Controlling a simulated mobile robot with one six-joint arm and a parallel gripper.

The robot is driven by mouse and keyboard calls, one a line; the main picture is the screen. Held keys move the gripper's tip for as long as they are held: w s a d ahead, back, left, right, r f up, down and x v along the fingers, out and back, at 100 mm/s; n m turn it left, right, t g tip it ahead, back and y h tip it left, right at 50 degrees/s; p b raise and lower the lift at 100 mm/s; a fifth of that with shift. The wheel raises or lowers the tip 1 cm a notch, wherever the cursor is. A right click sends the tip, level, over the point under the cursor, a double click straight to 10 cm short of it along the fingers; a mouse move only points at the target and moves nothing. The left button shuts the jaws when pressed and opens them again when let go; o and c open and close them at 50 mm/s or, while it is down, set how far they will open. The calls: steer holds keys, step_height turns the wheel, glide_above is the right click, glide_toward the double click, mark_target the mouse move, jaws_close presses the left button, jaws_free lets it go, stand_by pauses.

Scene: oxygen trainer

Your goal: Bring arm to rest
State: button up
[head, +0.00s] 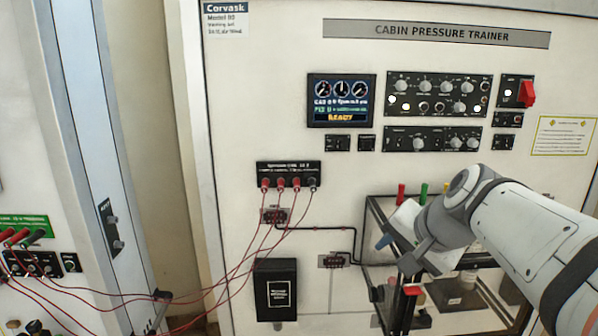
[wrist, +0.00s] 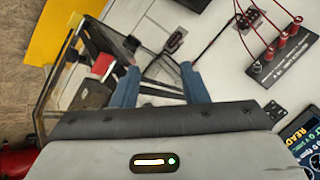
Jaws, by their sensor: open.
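My gripper (wrist: 158,88) shows in the wrist view with its two blue fingers spread apart and nothing between them. In the head view my gripper (head: 387,232) is at the lower right, in front of the upper part of a dark-framed clear box on the trainer panel. My arm reaches in from the right edge and hides part of that box. The cabin pressure trainer panel (head: 230,100) is white and upright, and its screen (head: 341,100) reads READY.
A terminal block (head: 289,174) with red plugs trails red leads down to the left. A black box (head: 275,290) sits below it. The clear box (head: 367,215) has red and green posts on top. In the wrist view a yellow surface (wrist: 50,45) is at upper left.

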steer(key=s+a+f+n+g+h+b, duration=0.1)
steer(key=s+f+n+b, duration=0.3)
steer(key=f, duration=0.7)
steer(key=s+a+f+n+g+h+b, duration=0.1)
steer(key=s+f+n+b, duration=0.3)
steer(key=s+f, duration=0.5)
step_height(320, 180, down, 3)
steer(key=shift+s+f+g+h+b, duration=0.15)
steer(key=shift+s+g+h+b, duration=0.2)
steer(key=shift+g+b, duration=0.65)
steer(key=shift+w, duration=0.1)
